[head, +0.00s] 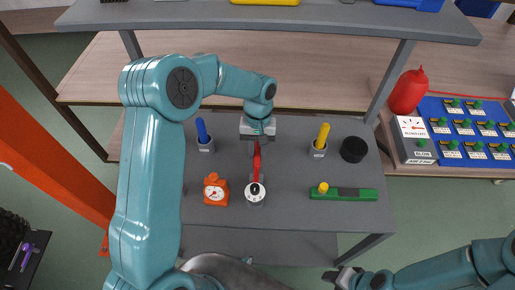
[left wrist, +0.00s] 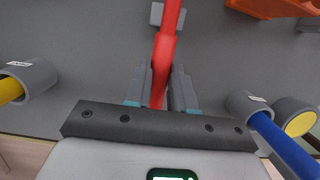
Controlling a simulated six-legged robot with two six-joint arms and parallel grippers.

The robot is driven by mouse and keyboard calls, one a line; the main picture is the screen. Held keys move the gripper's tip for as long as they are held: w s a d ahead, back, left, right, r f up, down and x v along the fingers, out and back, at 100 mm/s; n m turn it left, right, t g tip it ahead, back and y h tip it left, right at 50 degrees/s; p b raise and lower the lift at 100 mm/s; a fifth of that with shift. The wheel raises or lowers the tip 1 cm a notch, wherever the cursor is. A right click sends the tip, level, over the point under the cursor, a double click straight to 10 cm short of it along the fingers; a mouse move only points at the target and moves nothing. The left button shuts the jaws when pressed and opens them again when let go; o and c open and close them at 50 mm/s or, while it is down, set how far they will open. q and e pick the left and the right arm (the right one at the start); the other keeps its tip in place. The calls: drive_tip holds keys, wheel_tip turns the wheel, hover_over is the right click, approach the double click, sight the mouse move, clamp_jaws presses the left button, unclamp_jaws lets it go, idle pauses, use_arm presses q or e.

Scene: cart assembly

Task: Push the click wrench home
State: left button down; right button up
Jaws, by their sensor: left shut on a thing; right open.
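The click wrench (head: 257,164) is a red bar on the grey cart top. Its near end meets a round black-and-white dial (head: 255,194); whether it is fully seated there I cannot tell. My left gripper (head: 256,149) is shut on the wrench's far part, coming down from behind. In the left wrist view the red wrench (left wrist: 166,50) runs between the two grey fingers (left wrist: 161,88) and away from the gripper; its far end is cut off by the frame. My right gripper (head: 345,277) is open and empty, low in front of the cart.
A blue-handled tool (head: 202,130) and a yellow-handled tool (head: 322,136) stand in grey holders either side. An orange gauge (head: 215,190), a green bar (head: 345,194) and a black puck (head: 353,149) sit on the cart. A shelf (head: 300,22) overhangs behind.

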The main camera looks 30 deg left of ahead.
use_arm(q)
drive_tip(key=shift+f+b, duration=0.45)
drive_tip(key=shift+f, duration=0.4)
drive_tip(key=c, duration=0.9)
unclamp_jaws()
drive_tip(key=shift+o, duration=0.2)
drive_tip(key=v, duration=0.7)
drive_tip(key=shift+r, duration=0.25)
drive_tip(key=shift+s, duration=0.1)
